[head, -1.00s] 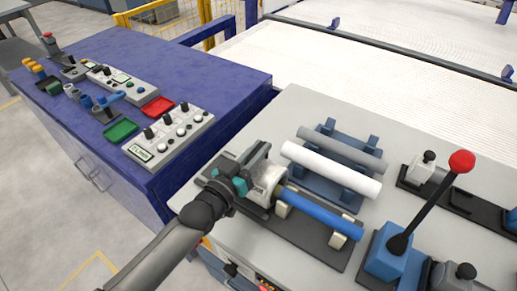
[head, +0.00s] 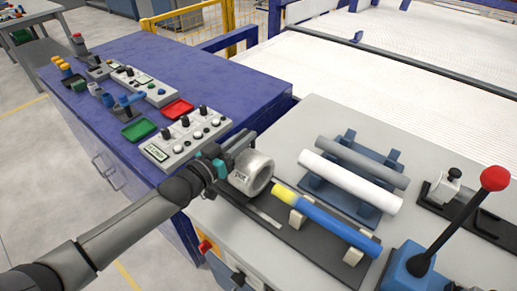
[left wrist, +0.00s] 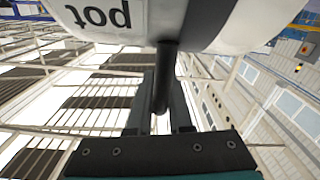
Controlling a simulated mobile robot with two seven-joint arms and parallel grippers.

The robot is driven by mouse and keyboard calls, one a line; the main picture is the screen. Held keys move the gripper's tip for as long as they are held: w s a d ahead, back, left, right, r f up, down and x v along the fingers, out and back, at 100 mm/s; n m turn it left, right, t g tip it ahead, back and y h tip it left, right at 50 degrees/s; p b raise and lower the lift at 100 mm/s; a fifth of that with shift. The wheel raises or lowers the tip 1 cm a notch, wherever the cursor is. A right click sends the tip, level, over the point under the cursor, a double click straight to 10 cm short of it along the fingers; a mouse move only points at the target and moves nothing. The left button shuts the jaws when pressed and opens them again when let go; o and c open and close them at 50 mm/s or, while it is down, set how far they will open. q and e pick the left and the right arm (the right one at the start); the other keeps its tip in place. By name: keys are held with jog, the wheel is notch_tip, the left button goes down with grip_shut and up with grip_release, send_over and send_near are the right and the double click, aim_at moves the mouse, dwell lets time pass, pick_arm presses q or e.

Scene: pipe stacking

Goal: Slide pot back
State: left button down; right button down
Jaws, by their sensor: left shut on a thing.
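The pot (head: 250,174) is a pale grey, open-ended cylinder above the left end of the dark base plate (head: 300,240). It also fills the top of the left wrist view (left wrist: 110,20), with the word "pot" upside down. My left gripper (head: 232,158) is shut on the pot's dark handle (left wrist: 165,65), which shows between its fingers in the left wrist view. A blue pipe (head: 335,222) with a yellow end (head: 288,196) lies on two light supports on the plate. The pot's open mouth faces the yellow end, with a small gap between. My right gripper is not in view.
A white pipe (head: 350,181) and a grey pipe (head: 363,163) lie on a blue rack behind. A red-knobbed lever (head: 494,179) stands at right. A control panel (head: 187,135) and red and green trays sit on the blue cabinet (head: 215,75) at left.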

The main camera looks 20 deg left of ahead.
pick_arm(q)
jog(key=shift+w+a, duration=0.15)
jog(key=shift+a, duration=0.2)
jog(key=c, duration=0.9)
grip_release()
jog(key=shift+a, duration=0.1)
jog(key=shift+o, duration=0.2)
jog(key=shift+s, duration=0.5)
jog(key=p+v, duration=0.2)
jog(key=v, duration=1.2)
jog(key=shift+a, duration=0.1)
